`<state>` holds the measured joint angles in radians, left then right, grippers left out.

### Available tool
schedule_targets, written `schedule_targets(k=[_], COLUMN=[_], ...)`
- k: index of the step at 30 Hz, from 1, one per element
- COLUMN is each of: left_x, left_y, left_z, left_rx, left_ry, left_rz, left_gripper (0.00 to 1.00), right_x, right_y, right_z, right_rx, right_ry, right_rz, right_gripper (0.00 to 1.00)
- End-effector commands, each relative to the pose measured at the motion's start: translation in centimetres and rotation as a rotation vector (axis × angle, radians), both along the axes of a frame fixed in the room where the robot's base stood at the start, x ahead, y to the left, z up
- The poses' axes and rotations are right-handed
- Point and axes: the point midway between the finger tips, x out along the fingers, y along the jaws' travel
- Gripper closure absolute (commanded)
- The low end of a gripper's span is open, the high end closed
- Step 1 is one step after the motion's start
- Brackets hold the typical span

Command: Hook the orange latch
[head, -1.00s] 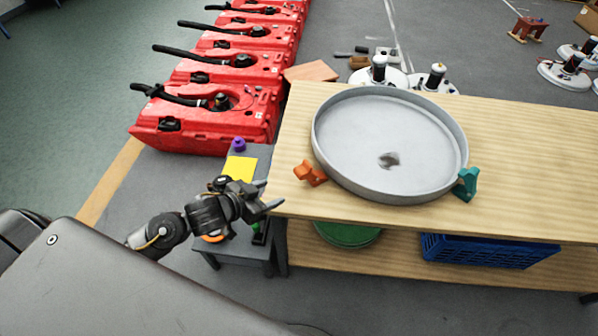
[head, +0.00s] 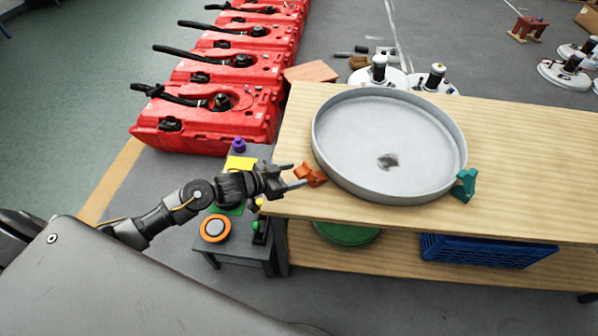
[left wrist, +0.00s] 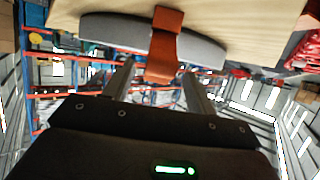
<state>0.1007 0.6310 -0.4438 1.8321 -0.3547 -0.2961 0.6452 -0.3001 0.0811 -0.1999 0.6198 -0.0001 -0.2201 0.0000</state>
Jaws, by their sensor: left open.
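The orange latch (head: 310,174) sits at the left rim of a round grey tank lid or pan (head: 390,140) on the wooden table. My left gripper (head: 294,178) is open, with its fingertips close to the latch's left side. In the left wrist view the orange latch (left wrist: 165,45) hangs from the grey rim (left wrist: 110,28), and its lower end lies between the two open fingers (left wrist: 157,90). Whether a finger touches it I cannot tell. A teal latch (head: 465,185) is on the pan's right side. My right gripper is not in view.
A small grey stand left of the table holds a yellow block (head: 240,163), a purple knob (head: 239,145) and an orange-ringed button (head: 215,228), below my left arm. A blue crate (head: 490,250) is on the lower shelf. Red tanks (head: 210,120) stand behind.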

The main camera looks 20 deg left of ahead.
Motion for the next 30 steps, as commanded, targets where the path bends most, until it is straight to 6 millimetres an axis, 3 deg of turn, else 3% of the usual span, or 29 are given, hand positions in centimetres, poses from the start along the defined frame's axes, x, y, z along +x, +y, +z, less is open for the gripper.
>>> schedule_targets(k=[6,17,30], left_x=[1.8,2.1,2.0], left_y=[-1.2,-1.5,-1.5], left_z=[-0.9,-1.1,-1.1], left_rx=[0.0,0.0,0.0], left_ry=[0.0,0.0,0.0], left_rz=[0.001,0.001,0.0], left_gripper=[0.44,0.44,1.0], right_x=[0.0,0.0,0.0], right_y=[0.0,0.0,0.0], right_z=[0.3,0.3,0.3], right_rx=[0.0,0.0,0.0], right_ry=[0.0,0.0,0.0], right_rz=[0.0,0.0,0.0], right_gripper=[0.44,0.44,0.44])
